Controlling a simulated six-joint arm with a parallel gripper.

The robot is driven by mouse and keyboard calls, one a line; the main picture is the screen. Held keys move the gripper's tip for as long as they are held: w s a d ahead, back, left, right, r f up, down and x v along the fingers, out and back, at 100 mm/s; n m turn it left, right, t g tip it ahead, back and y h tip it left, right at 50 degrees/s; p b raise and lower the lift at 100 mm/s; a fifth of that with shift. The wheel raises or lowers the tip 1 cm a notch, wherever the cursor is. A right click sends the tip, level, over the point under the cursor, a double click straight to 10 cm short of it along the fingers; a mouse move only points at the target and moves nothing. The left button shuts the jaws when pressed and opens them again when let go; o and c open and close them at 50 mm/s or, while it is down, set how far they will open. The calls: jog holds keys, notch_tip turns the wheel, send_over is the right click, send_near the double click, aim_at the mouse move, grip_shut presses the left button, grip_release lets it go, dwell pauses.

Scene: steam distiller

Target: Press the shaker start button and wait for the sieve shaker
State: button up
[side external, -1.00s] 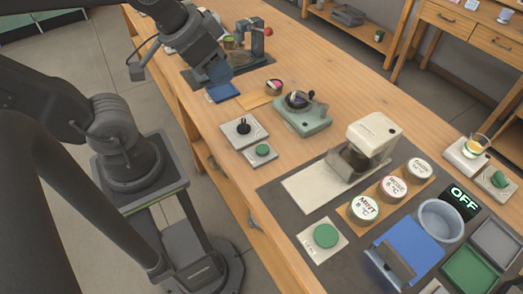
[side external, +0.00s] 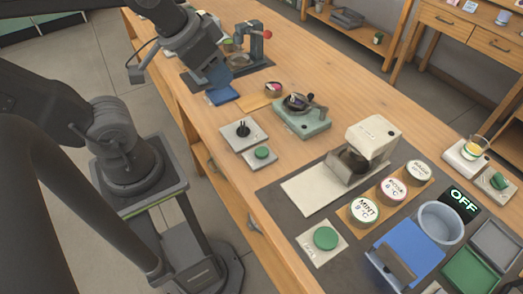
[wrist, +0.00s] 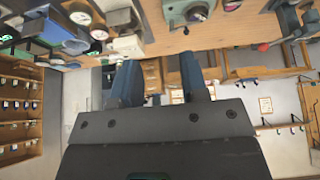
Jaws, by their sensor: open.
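A green round button (side external: 262,152) sits on a small pale plate near the bench's front edge, well away from my gripper. A larger green button (side external: 325,237) sits on a pale labelled plate nearer the camera. I cannot read which one is the shaker start. A teal device with a round top (side external: 302,115) stands behind the smaller button; it may be the sieve shaker.
A plate with a black knob (side external: 242,133) adjoins the smaller button. A cream machine (side external: 370,145), labelled tins (side external: 365,208), a blue box (side external: 405,250) and a black display reading OFF (side external: 462,201) stand on the right. A press with a red knob (side external: 257,43) is beside my gripper.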

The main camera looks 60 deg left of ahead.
grip_shut()
dwell(1.5)
